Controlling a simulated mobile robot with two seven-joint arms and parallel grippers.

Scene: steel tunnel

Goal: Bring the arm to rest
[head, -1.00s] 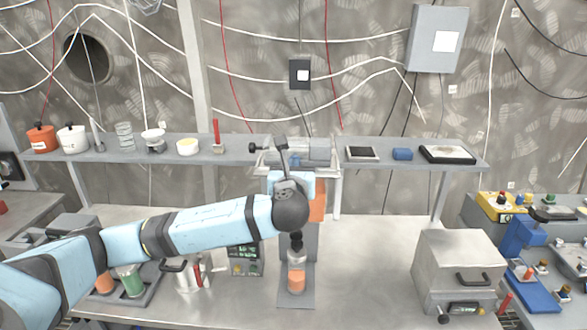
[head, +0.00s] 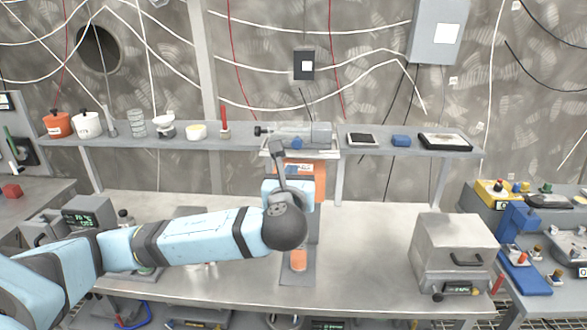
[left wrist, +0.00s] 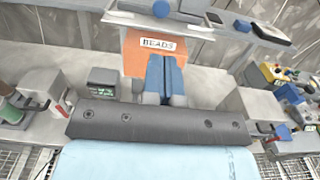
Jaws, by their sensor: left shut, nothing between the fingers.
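My left arm comes in from the left in the head view, with its dark round elbow (head: 285,228) in front of the bead dispenser. My left gripper is mostly hidden behind the arm there. In the left wrist view the gripper's blue fingers (left wrist: 164,62) are together and empty. They point toward the orange hopper (left wrist: 135,58) labelled BEADS; I cannot tell the gap. The hopper (head: 318,180) shows behind the arm in the head view. An orange cup (head: 298,260) stands below, partly covered. My right gripper is not in view.
A shelf (head: 240,144) with pots, bowls and small devices runs behind the arm. A grey box-shaped device (head: 455,243) stands on the bench at right. The bench (head: 365,250) between dispenser and box is clear. My arm covers items at left.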

